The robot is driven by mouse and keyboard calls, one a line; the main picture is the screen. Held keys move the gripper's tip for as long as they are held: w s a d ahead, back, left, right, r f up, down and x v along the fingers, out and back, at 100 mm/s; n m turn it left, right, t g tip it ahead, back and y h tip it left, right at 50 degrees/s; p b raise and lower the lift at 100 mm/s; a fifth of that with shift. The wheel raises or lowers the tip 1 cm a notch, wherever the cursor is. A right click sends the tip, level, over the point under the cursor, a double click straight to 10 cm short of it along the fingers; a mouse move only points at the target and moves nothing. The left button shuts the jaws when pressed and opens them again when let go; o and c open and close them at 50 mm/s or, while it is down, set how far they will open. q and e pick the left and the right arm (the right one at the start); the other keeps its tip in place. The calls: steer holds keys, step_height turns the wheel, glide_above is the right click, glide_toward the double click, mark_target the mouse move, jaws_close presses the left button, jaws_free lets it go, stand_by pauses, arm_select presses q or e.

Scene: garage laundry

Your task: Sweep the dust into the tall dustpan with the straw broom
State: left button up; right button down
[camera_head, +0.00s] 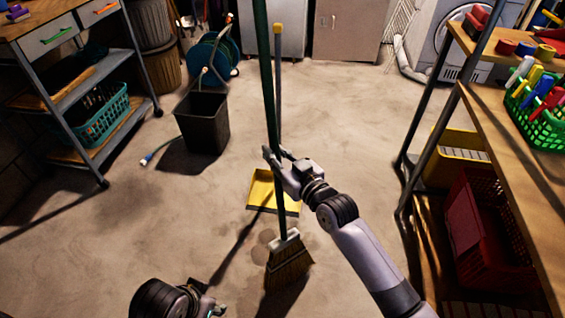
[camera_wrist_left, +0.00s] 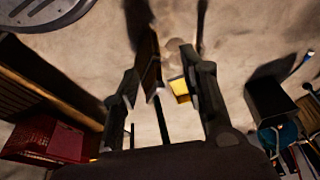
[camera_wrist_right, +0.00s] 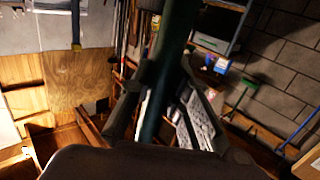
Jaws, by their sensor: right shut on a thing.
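The straw broom (camera_head: 290,260) stands nearly upright, its bristles on or close to the floor. My right gripper (camera_head: 275,158) is shut on its green handle, which also shows between the fingers in the right wrist view (camera_wrist_right: 165,75). The yellow tall dustpan (camera_head: 262,190) lies on the floor behind the broom head, its long handle rising behind the green one. Dust (camera_head: 267,237) shows as dark patches between pan and bristles, partly hidden by the broom. My left gripper (camera_head: 208,306) is low at the bottom edge; the left wrist view (camera_wrist_left: 165,82) shows its fingers apart and empty.
A black bin (camera_head: 202,122) and a blue hose reel (camera_head: 212,57) stand at the back left. A shelf with a teal basket (camera_head: 98,118) is at left. A workbench (camera_head: 515,135) with a red crate (camera_head: 480,225) below bounds the right.

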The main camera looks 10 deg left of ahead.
steer(key=shift+w+a+r, duration=0.1)
steer(key=shift+w+a, duration=0.3)
steer(key=shift+a, duration=0.05)
steer(key=shift+w+a, duration=0.15)
arm_select(q)
steer(key=w+d+r+t+h+b, duration=0.1)
steer(key=w+d+r+t+b, duration=0.1)
steer(key=w, duration=0.5)
steer(key=w+d+r+t+h+b, duration=0.1)
steer(key=w+d+r+t+b, duration=0.2)
steer(key=w+r+t, duration=0.2)
steer(key=shift+w+r+t+h, duration=0.15)
steer(key=shift+w+t+h, duration=0.15)
steer(key=shift+w+t, duration=0.9)
arm_select(e)
steer(key=x, duration=0.7)
steer(key=shift+w+a+r, duration=0.2)
steer(key=shift+w+a, duration=0.05)
steer(key=shift+w, duration=0.05)
